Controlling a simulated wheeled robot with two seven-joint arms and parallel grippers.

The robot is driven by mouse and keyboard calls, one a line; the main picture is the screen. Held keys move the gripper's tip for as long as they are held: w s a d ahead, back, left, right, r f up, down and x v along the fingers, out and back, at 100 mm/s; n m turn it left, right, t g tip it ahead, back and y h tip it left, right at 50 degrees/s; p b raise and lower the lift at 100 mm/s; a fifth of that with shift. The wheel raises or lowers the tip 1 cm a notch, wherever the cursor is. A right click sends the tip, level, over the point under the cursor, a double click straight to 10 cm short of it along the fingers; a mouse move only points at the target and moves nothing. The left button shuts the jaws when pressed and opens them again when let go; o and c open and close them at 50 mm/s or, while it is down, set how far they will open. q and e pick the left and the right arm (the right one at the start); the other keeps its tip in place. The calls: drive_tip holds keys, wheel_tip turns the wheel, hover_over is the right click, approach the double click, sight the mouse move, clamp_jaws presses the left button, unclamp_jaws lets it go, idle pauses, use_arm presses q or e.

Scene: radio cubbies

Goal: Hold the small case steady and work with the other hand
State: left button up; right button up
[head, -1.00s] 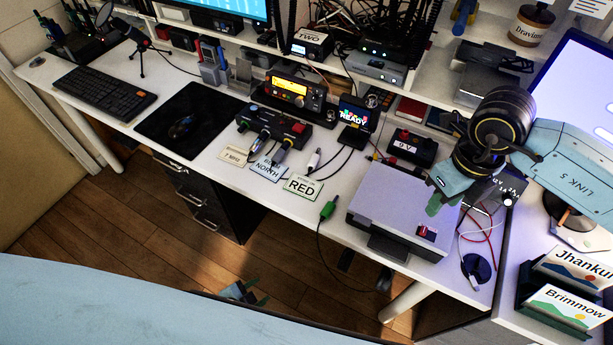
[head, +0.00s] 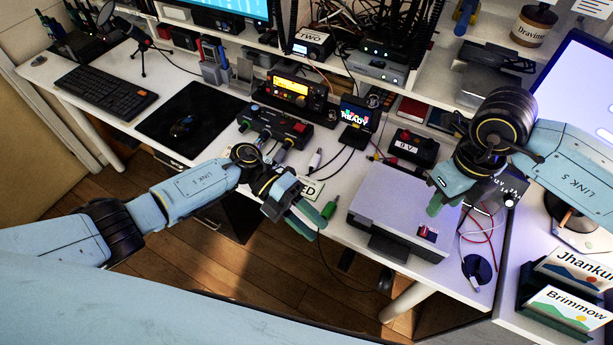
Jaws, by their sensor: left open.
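A light grey flat case (head: 390,205) with a red switch (head: 428,233) on its top lies near the front right edge of the desk. My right gripper (head: 436,203) points down at the case's right rear part. Whether it touches the case, and whether its fingers are apart, I cannot tell. My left gripper (head: 308,220) is open and empty at the desk's front edge, left of the case and apart from it.
A black 9 V box (head: 413,147) stands behind the case. A black box with red buttons (head: 274,126) and plugged cables sits left of centre. Loose red and white wires (head: 480,228) lie right of the case. Name cards (head: 570,310) stand at the lower right.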

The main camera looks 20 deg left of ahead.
sight(358, 219)
use_arm(q)
drive_tip(key=w+a+r+n+t, duration=0.2)
drive_tip(key=w+r+n, duration=0.2)
drive_tip(key=w, duration=0.4)
drive_tip(key=x, duration=1.2)
drive_tip(key=shift+d+f, duration=0.2)
drive_tip(key=shift+f, duration=0.3)
clamp_jaws()
use_arm(e)
drive_tip(key=shift+a, duration=0.2)
drive_tip(key=c, duration=0.5)
drive_tip(key=shift+a+f+m, duration=0.2)
drive_tip(key=shift+a+m, duration=0.1)
drive_tip(key=shift+m, duration=0.4)
drive_tip(key=shift+c, duration=1.1)
use_arm(q)
drive_tip(key=shift+t+y, duration=0.3)
use_arm(e)
drive_tip(key=a+m, duration=0.1)
drive_tip(key=a+f+m, duration=0.1)
drive_tip(key=m, duration=0.1)
drive_tip(key=shift+w+f, duration=0.15)
clamp_jaws()
use_arm(q)
drive_tip(key=shift+a+f, duration=0.1)
use_arm(e)
drive_tip(key=shift+f, duration=3.25)
